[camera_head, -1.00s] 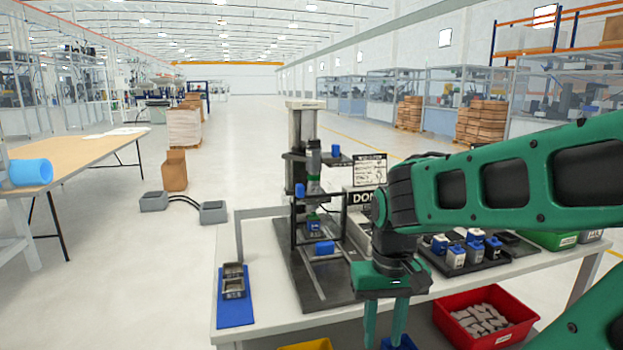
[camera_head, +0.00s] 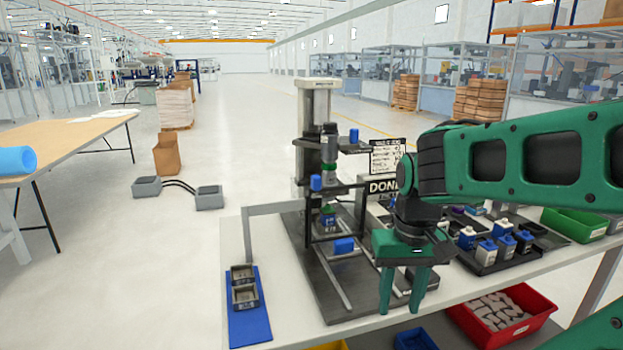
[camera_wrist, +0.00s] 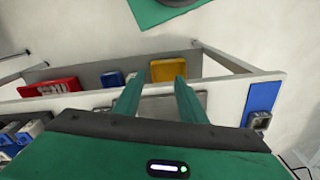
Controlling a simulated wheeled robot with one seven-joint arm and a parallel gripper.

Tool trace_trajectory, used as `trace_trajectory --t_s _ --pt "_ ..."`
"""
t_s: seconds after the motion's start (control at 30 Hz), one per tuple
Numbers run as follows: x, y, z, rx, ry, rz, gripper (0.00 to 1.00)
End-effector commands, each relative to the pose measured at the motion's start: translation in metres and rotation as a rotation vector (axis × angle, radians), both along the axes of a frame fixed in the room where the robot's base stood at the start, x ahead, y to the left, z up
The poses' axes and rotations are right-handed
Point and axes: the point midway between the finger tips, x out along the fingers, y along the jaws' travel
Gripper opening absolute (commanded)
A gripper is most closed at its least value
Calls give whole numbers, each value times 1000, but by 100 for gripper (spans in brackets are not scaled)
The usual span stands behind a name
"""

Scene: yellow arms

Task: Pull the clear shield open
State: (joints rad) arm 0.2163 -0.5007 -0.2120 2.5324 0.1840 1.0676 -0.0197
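The press machine (camera_head: 316,130) stands on the table with a dark base plate, a pale column and several blue knobs. I cannot make out the clear shield itself. A blue block (camera_head: 344,246) sits low at the machine's front, among thin metal bars; I cannot tell whether it is the shield's handle. My gripper (camera_head: 403,292) points down with its two green fingers apart and nothing between them. In the head view it is right of the blue block, in front of the base plate's right side. The wrist view shows the open fingers (camera_wrist: 157,88) above the table's edge.
A blue mat (camera_head: 249,328) with two small metal boxes lies left of the machine. A black tray (camera_head: 485,254) with blue-and-white parts stands to the right. A red bin (camera_head: 545,318) of grey pieces is below the table edge. A DONE sign (camera_head: 384,187) stands behind my gripper.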

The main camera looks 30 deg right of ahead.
Motion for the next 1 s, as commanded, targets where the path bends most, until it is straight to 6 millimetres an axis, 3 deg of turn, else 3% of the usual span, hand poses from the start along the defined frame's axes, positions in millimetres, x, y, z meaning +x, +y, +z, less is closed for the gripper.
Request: trace_trajectory --t_s 0.17,0.23,0.4,0.5,0.6,0.73,0.87,1.0 --pt "78 -25 55 -43 -76 50 38" --pt "119 -32 85 -65 -122 80 38" --pt "211 -38 153 -113 -225 160 38" --pt "253 -36 185 -134 -274 201 38" --pt "283 -33 209 -150 -312 231 38" --pt "303 -30 225 -160 -339 255 38" --pt "311 -28 224 -163 -344 262 38" --pt "317 -29 208 -162 -343 263 38"
